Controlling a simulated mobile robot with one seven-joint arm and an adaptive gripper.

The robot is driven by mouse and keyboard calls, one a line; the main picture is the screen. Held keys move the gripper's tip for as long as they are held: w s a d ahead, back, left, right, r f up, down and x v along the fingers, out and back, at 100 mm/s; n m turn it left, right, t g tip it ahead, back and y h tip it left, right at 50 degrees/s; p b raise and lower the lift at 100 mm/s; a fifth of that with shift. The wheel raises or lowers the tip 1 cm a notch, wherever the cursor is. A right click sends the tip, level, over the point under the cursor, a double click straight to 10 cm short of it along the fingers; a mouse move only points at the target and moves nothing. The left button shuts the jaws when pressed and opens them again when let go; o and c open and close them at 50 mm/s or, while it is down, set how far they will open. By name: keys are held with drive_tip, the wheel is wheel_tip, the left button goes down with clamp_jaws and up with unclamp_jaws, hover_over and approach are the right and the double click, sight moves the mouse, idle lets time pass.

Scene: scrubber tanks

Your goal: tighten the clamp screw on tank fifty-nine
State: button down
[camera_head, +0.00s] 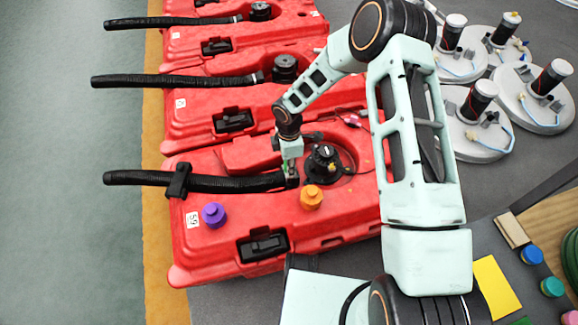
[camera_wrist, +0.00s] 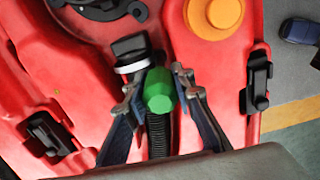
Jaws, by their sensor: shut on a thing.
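Tank fifty-nine (camera_head: 225,245) is the nearest red tank, with a "59" label (camera_head: 192,220) on its left end. A black ribbed hose (camera_head: 235,184) lies across it and runs under my gripper (camera_head: 291,174). In the wrist view, a green screw head (camera_wrist: 160,92) sits between the fingertips of my gripper (camera_wrist: 160,90), over the hose (camera_wrist: 158,135). The gripper is shut on this green head. A pale clamp band (camera_wrist: 133,65) circles the hose end beside it, by a black fitting (camera_wrist: 130,47). In the head view, my gripper largely hides the screw and band.
An orange cap (camera_head: 311,197) and a purple cap (camera_head: 214,215) stand on the tank near the hose. A black round lid (camera_head: 324,160) is just right of my gripper. More red tanks with hoses (camera_head: 175,81) lie behind. White round bases (camera_head: 470,120) stand at right.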

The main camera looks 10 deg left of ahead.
drive_tip(key=shift+f+m+b, duration=0.1)
drive_tip(key=shift+m+b, duration=0.55)
drive_tip(key=shift+m, duration=0.55)
drive_tip(key=m+b, duration=0.1)
drive_tip(key=m, duration=0.2)
drive_tip(key=m+b, duration=0.1)
drive_tip(key=m, duration=0.4)
